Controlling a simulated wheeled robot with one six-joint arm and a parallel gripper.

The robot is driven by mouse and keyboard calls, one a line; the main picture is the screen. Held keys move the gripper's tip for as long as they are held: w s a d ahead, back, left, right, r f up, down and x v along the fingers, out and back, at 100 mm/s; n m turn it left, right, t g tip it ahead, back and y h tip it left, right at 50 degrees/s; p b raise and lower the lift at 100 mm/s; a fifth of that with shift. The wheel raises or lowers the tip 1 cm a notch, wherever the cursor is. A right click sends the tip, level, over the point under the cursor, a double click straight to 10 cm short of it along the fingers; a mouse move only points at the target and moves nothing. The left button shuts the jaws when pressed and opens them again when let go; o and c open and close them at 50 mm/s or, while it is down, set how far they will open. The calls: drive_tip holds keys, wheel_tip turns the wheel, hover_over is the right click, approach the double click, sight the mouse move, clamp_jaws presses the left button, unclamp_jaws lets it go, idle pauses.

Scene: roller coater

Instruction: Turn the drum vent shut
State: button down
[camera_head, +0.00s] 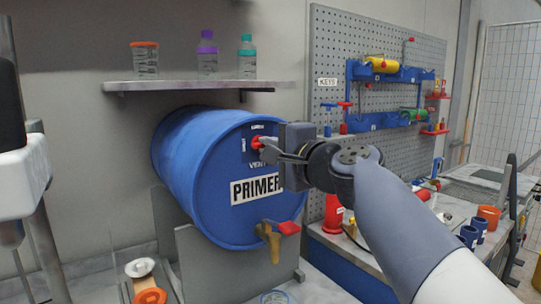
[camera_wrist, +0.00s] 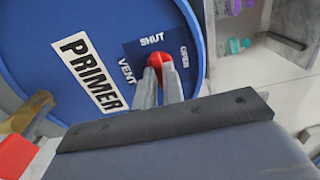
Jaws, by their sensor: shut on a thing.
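The blue drum (camera_head: 185,150) lies on its side in a cradle, with a PRIMER label on its front end. The vent is a small red knob (camera_head: 257,142) near the top of that end, on a dark blue plate (camera_wrist: 135,52) marked VENT, SHUT and OPEN. My gripper (camera_head: 268,146) is shut on the red vent knob. In the wrist view the knob (camera_wrist: 158,60) shows between my two fingertips (camera_wrist: 158,75). The fingers hide part of the knob, so I cannot tell which mark it points to.
A brass tap (camera_head: 270,240) with a red handle (camera_head: 289,228) sticks out low on the drum. A shelf (camera_head: 200,85) with bottles is above. A pegboard (camera_head: 335,50) with rollers and a blue workbench (camera_head: 345,270) are to the right.

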drive_tip(key=c, duration=1.5)
unclamp_jaws()
drive_tip(key=shift+s, duration=0.1)
drive_tip(key=b+v, duration=0.2)
drive_tip(key=v, duration=0.8)
drive_tip(key=shift+s+d, duration=0.25)
drive_tip(key=shift+d, duration=0.05)
drive_tip(key=shift+m, duration=0.6)
drive_tip(key=p+x, duration=0.3)
drive_tip(key=x, duration=0.8)
